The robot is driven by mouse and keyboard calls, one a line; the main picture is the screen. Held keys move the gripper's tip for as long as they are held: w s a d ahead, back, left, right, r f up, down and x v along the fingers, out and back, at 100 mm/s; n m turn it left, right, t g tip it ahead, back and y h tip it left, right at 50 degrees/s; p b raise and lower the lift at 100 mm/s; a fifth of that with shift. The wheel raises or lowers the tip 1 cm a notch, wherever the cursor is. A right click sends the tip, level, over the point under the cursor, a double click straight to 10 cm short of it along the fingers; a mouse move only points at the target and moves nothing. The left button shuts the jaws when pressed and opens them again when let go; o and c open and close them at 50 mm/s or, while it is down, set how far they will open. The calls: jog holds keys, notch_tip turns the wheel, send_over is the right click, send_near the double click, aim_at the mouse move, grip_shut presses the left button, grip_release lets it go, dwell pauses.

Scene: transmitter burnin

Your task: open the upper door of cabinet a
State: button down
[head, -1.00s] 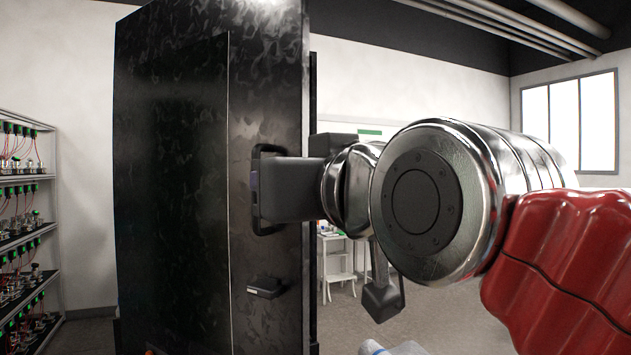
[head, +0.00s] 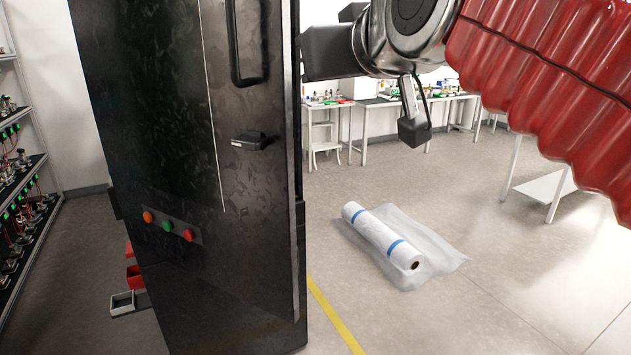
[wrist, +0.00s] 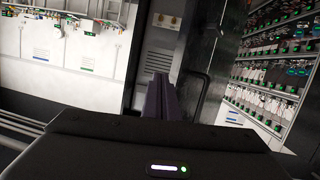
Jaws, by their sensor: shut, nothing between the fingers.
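A tall black cabinet (head: 150,120) fills the left of the head view. A black loop handle (head: 247,42) is on its dark front, cut off at the top, with a small black latch (head: 252,140) below it. My gripper (wrist: 161,82) is shut and empty; its dark fingers show in the wrist view, with the handle (wrist: 200,95) just to their right and apart from them. In the head view the gripper's body is right of the cabinet's edge and its fingertips are hidden. I cannot tell whether the upper door is ajar.
Orange, green and red buttons (head: 168,226) are low on the cabinet. A roll of clear wrap (head: 385,240) lies on the floor to the right. Equipment racks (head: 25,190) stand at left, workbenches (head: 440,98) at the back. The floor at right is mostly clear.

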jog(key=w+d+f+m+g+h, duration=0.1)
jog(key=w+d+f+g+h, duration=0.15)
jog(key=d+f, duration=0.55)
jog(key=w+d+f+m+g+h, duration=0.1)
jog(key=w+d+f+g, duration=0.2)
jog(key=d, duration=0.8)
jog(key=w+d+f+m+g+h, duration=0.1)
jog(key=w+d+f, duration=0.2)
jog(key=d+f, duration=0.55)
jog(key=s+d+f+g+y, duration=0.1)
jog(key=s+d+f, duration=0.2)
jog(key=d, duration=0.7)
jog(key=s+d+f+g+y, duration=0.1)
jog(key=s+d+f+y, duration=0.1)
jog(key=s+d, duration=0.6)
jog(key=s+d+f+m+g+y, duration=0.1)
jog(key=s+d+f, duration=0.4)
jog(key=d, duration=0.6)
jog(key=shift+s+d, duration=0.4)
jog(key=shift+s, duration=0.25)
jog(key=shift+f, duration=0.1)
